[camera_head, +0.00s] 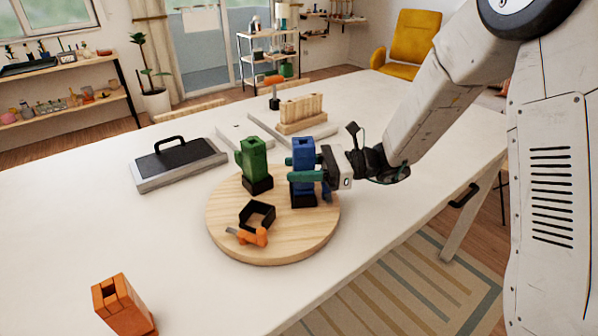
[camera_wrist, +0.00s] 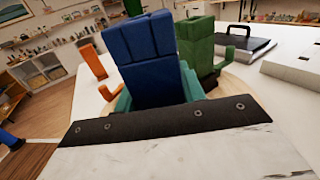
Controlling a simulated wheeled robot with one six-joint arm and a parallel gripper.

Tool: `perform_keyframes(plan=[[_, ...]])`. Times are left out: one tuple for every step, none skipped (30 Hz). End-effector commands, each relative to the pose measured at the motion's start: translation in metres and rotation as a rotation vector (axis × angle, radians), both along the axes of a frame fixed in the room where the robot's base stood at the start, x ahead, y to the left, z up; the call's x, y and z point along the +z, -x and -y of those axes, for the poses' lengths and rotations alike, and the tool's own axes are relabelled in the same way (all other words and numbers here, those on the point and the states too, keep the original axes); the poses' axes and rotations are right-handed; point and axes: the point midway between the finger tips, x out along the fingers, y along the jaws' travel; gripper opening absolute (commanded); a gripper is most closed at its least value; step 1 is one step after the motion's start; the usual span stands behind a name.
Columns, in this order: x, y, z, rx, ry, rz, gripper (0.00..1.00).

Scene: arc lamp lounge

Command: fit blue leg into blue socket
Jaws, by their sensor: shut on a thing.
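The blue leg (camera_head: 303,150) stands upright on the round wooden board, with its lower end at the black blue socket (camera_head: 303,199). A blue lever (camera_head: 327,191) shows beside that socket. I cannot tell how deep the leg sits in it. My gripper (camera_head: 304,168) reaches in from the right, its teal fingers shut around the leg's middle. In the wrist view the blue leg (camera_wrist: 153,60) fills the space between the teal fingers of my gripper (camera_wrist: 157,92). The fingers and the leg hide part of the socket.
A green leg (camera_head: 252,155) stands in a black socket to the left. An empty black socket (camera_head: 257,213) with an orange lever (camera_head: 254,237) is at the front of the wooden board (camera_head: 285,252). An orange leg (camera_head: 121,305) stands at the table's front left. A black-handled tray (camera_head: 180,163) lies behind.

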Motion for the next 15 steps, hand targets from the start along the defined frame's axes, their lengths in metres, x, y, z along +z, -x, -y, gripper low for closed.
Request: perform_keyframes(plan=[[0.003, 0.0, 0.0, 0.0, 0.0, 0.002, 0.06], [0.004, 0.0, 0.0, 0.0, 0.0, 0.002, 0.06], [0.005, 0.0, 0.0, 0.0, 0.0, 0.002, 0.06], [0.006, 0.0, 0.0, 0.0, 0.0, 0.002, 0.06], [0.008, 0.0, 0.0, 0.0, -0.001, 0.002, 0.06], [0.009, 0.0, 0.0, 0.0, -0.001, 0.002, 0.06], [0.011, 0.0, 0.0, 0.0, -0.001, 0.002, 0.06], [0.012, 0.0, 0.0, 0.0, -0.001, 0.002, 0.06], [0.013, 0.0, 0.0, 0.0, -0.001, 0.001, 0.06], [0.014, 0.0, 0.0, 0.0, -0.001, 0.001, 0.06], [0.015, 0.0, 0.0, 0.0, -0.001, 0.001, 0.06], [0.015, 0.0, 0.0, 0.0, -0.001, 0.001, 0.06], [0.015, 0.0, 0.0, 0.0, -0.001, 0.001, 0.06], [0.015, 0.0, 0.0, 0.0, -0.001, 0.001, 0.06], [0.015, 0.0, 0.0, 0.0, -0.001, 0.0, 0.06]])
